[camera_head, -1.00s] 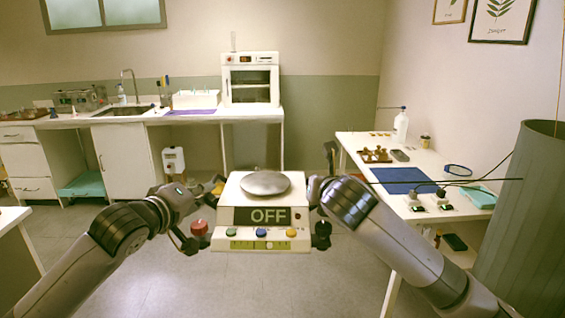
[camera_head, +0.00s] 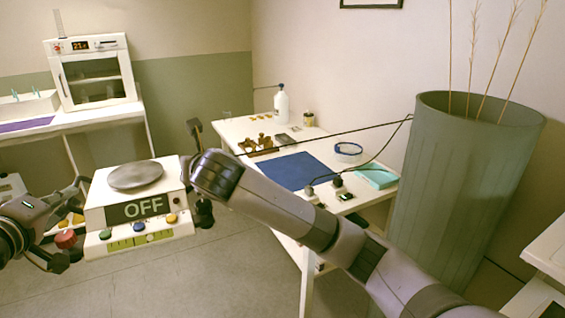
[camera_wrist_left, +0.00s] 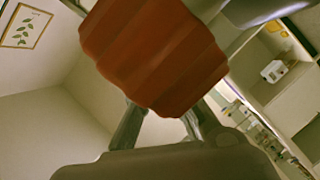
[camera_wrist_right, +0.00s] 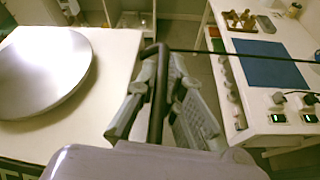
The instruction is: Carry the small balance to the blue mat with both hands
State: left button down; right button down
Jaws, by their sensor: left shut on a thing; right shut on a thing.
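The small balance (camera_head: 140,210) is a white box with a round steel pan, an "OFF" display and coloured buttons. It hangs in the air between my two grippers, slightly tilted in the head view. My left gripper (camera_head: 62,248) is shut at its left side, by a red knob (camera_head: 66,239); the red part fills the left wrist view (camera_wrist_left: 155,55). My right gripper (camera_head: 201,205) is shut at its right side, on a dark handle (camera_wrist_right: 157,95). The blue mat (camera_head: 291,171) lies flat and empty on the white table to the right, apart from the balance.
The white table (camera_head: 262,128) also bears brown wooden pieces (camera_head: 257,144), a white bottle (camera_head: 281,104), a tape roll (camera_head: 348,152), a teal tray (camera_head: 376,177) and cabled black devices at the mat's near edge. A large green planter (camera_head: 460,190) stands to the right. Open floor lies between.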

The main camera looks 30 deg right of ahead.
aim_at(295, 170)
jog(key=i+l, duration=0.15)
jog(key=i, duration=0.3)
jog(key=i+l, duration=0.1)
jog(key=i, duration=2.3)
jog(key=i+j+z, duration=0.1)
jog(key=i+z, duration=0.2)
jog(key=i, duration=0.4)
jog(key=z, duration=2.6)
